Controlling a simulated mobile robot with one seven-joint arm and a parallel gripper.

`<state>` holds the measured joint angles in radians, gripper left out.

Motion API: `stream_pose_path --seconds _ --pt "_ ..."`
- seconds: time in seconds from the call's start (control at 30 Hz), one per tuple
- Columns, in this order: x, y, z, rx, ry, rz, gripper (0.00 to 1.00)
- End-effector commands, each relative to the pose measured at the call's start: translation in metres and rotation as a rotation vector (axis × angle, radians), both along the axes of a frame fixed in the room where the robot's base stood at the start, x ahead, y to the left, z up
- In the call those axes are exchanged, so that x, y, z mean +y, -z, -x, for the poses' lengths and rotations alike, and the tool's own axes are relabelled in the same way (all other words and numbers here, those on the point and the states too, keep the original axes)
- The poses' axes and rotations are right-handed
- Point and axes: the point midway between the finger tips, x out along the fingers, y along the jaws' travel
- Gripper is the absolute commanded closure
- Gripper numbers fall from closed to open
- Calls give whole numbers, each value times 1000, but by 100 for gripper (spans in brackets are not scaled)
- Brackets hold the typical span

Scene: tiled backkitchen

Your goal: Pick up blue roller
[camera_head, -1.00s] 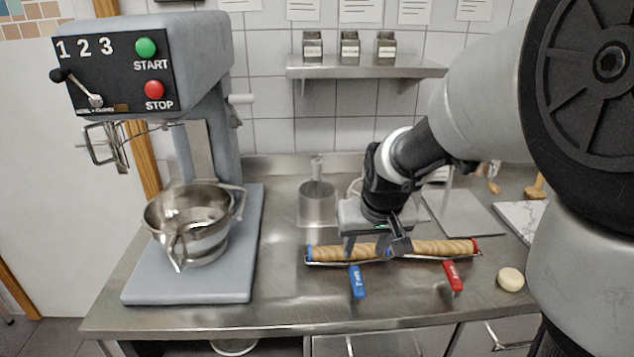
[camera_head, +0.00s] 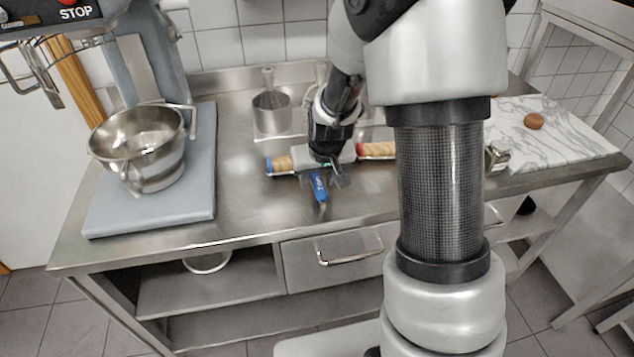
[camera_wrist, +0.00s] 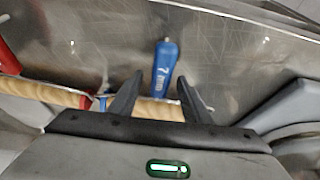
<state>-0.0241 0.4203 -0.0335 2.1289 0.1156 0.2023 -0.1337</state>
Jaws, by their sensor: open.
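The blue roller has a blue handle (camera_head: 319,187) marked 7 mm and a wooden roll (camera_head: 282,164) with a blue end. It lies on the steel counter with its handle toward the front edge. My gripper (camera_head: 323,180) is open over it and hides the middle of the roll in the head view. In the wrist view, the blue handle (camera_wrist: 164,68) shows between and beyond the two open fingertips (camera_wrist: 160,80), and the roll (camera_wrist: 157,109) crosses between the fingers. I cannot tell whether the fingers touch it.
A red roller (camera_head: 376,150) lies close on the right, partly behind my arm; its red handle (camera_wrist: 8,60) shows in the wrist view. A metal pot (camera_head: 271,113) stands behind. A mixer with a steel bowl (camera_head: 140,150) is left. The counter front (camera_head: 250,205) is clear.

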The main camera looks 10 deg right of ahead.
Motion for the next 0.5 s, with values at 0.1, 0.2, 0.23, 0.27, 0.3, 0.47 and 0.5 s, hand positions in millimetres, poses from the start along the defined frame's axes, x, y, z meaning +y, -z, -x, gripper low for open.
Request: stream_pose_path --seconds 0.1,0.2,0.23,0.27,0.3,0.47,0.5 --pt "0 3 -2 -1 0 0 56" --pt "0 3 -2 -1 0 0 56" --pt "0 3 -2 -1 0 0 56" --pt "0 3 -2 -1 0 0 56" --pt "0 3 -2 -1 0 0 63" --pt "0 2 -2 -1 0 0 90" --pt "0 2 -1 -1 0 0 97"
